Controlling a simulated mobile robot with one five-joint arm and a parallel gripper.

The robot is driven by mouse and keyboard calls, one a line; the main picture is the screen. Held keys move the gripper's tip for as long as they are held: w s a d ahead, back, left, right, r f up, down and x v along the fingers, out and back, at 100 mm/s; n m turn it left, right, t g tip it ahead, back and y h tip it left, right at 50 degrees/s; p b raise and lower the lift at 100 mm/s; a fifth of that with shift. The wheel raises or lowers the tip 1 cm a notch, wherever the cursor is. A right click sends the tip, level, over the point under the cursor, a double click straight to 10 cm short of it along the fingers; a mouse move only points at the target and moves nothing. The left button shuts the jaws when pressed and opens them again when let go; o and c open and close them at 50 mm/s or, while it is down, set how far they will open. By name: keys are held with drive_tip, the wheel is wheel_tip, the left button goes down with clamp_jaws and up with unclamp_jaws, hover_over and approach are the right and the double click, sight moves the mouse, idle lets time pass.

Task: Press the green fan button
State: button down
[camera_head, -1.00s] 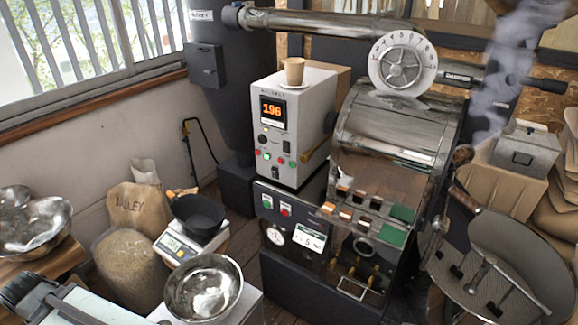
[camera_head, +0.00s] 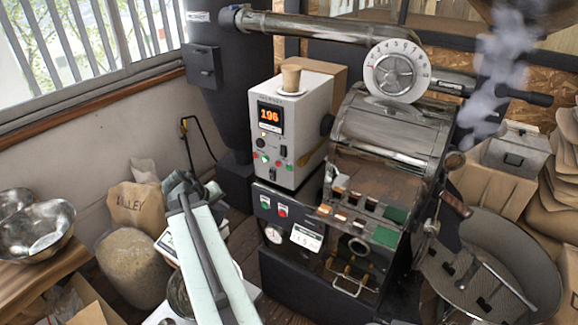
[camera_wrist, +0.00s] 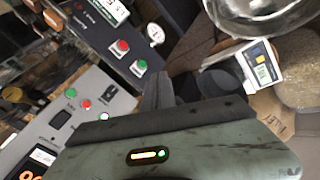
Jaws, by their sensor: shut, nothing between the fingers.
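A green button (camera_head: 265,202) and a red button (camera_head: 282,211) sit side by side on the black lower front panel of the roaster. In the wrist view the green button (camera_wrist: 139,67) and the red button (camera_wrist: 120,47) show clearly above my fingers. More small red and green buttons (camera_head: 265,158) are on the grey control box. I cannot read which green one is labelled fan. My gripper (camera_head: 180,184) is shut and empty, left of the black panel and apart from it. In the wrist view my gripper's dark fingers (camera_wrist: 157,88) point toward the panel.
The grey control box (camera_head: 300,105) shows 196 and carries a paper cup (camera_head: 291,77). The roaster drum (camera_head: 390,130) stands right. A bean sack (camera_head: 132,265), paper bag (camera_head: 140,205) and steel bowls (camera_head: 42,232) are at left. A scale (camera_wrist: 262,68) shows in the wrist view.

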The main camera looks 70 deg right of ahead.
sight(289, 168)
drive_tip(key=s+d+r+m+g+h+p, duration=0.1)
drive_tip(key=s+d+r, duration=0.3)
drive_tip(key=s+d, duration=0.6)
drive_tip(key=s+m+g, duration=0.1)
drive_tip(key=s, duration=0.2)
drive_tip(key=shift+d+r, duration=0.15)
drive_tip(key=s+d, duration=0.2)
drive_tip(key=d, duration=0.6)
drive_tip(key=shift+d, duration=0.25)
drive_tip(key=shift+s+d, duration=0.1)
drive_tip(key=shift+d, duration=0.05)
idle(1.0)
drive_tip(key=shift+s+d, duration=0.1)
drive_tip(key=shift+d, duration=0.15)
